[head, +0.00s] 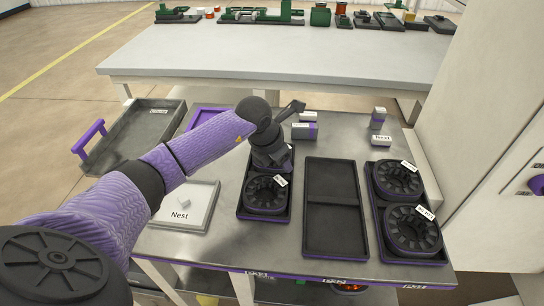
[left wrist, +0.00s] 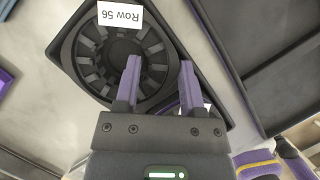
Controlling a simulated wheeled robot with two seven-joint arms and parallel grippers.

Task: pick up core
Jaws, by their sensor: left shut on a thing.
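A dark ring-shaped core (head: 265,193) with slots around its inside sits in the near half of a black tray (head: 246,213) and bears a white label. My left gripper (head: 270,158) points down over the far half of that tray and hides what lies under it. In the left wrist view a core (left wrist: 88,63) bears a "Row 56" label, and the two purple fingers (left wrist: 160,66) reach across its rim. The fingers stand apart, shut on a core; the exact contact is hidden. My right gripper is out of view.
An empty two-part black tray (head: 335,205) is right of the gripper. A further tray holds two cores (head: 412,229). The white Nest plate (head: 180,214) lies left. Small boxes (head: 304,131) stand behind.

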